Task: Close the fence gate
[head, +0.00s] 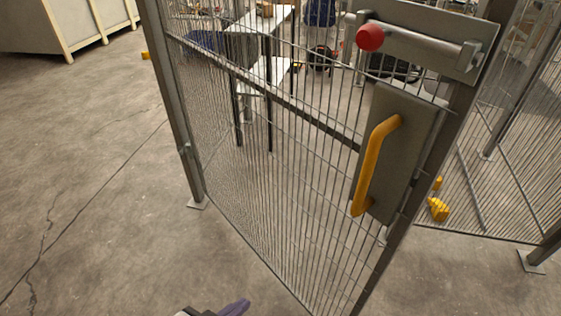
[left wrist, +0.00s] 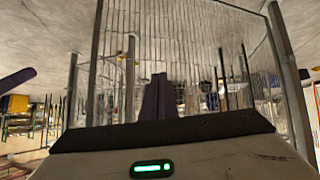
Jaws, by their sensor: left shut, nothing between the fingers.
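The wire-mesh fence gate (head: 290,170) fills the middle of the head view. It hangs from the grey post (head: 175,110) on its left and stands at an angle, its free edge (head: 428,165) swung towards me and apart from the fence behind. A yellow handle (head: 374,165) sits on a grey plate near that edge, below a latch bar with a red knob (head: 369,38). My left gripper (head: 238,306) shows only its purple tip at the bottom edge, in front of the gate. In the left wrist view its dark fingers (left wrist: 159,97) are together and empty, with mesh beyond. My right gripper is not in view.
A fence panel (head: 500,190) stands behind the gate at right, with a post foot (head: 531,262) on the floor. A white table (head: 262,25) is inside the fence. A pale crate (head: 65,25) stands at the far left. The concrete floor at left is clear.

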